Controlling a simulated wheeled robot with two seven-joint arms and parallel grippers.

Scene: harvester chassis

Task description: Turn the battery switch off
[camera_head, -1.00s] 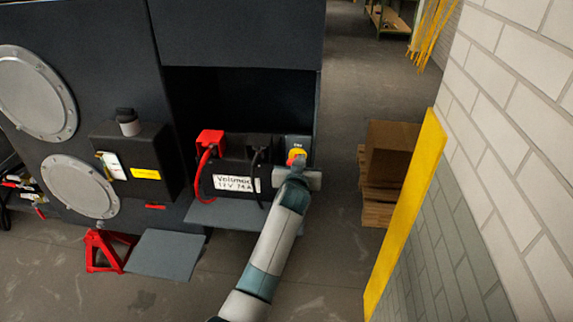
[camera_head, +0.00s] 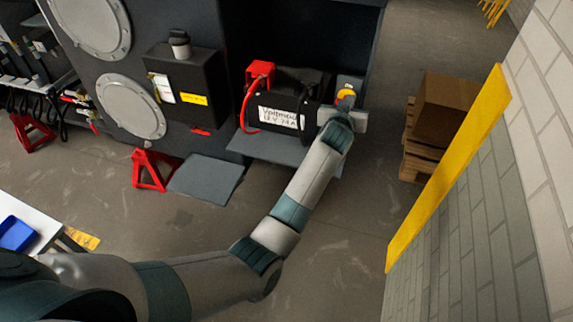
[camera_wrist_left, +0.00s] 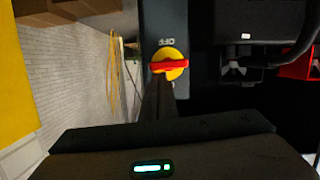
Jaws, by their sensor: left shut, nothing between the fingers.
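The battery switch (camera_head: 346,94), a yellow disc with a red handle, sits on a grey plate at the right end of the battery bay. It also shows in the left wrist view (camera_wrist_left: 169,64), where its red handle lies level across the disc and small pale lettering stands above it. My left gripper (camera_head: 347,106) is at the switch, its fingers shut with nothing between them. In the left wrist view its narrow dark fingers (camera_wrist_left: 160,88) end at or just below the handle; I cannot tell if they touch. My right gripper is not in view.
The battery (camera_head: 283,117), with a red terminal cover (camera_head: 260,72) and cables, stands left of the switch on a grey shelf. A yellow-edged wall and a cardboard box (camera_head: 448,108) on a pallet lie to the right. A white table (camera_head: 30,222) is at lower left.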

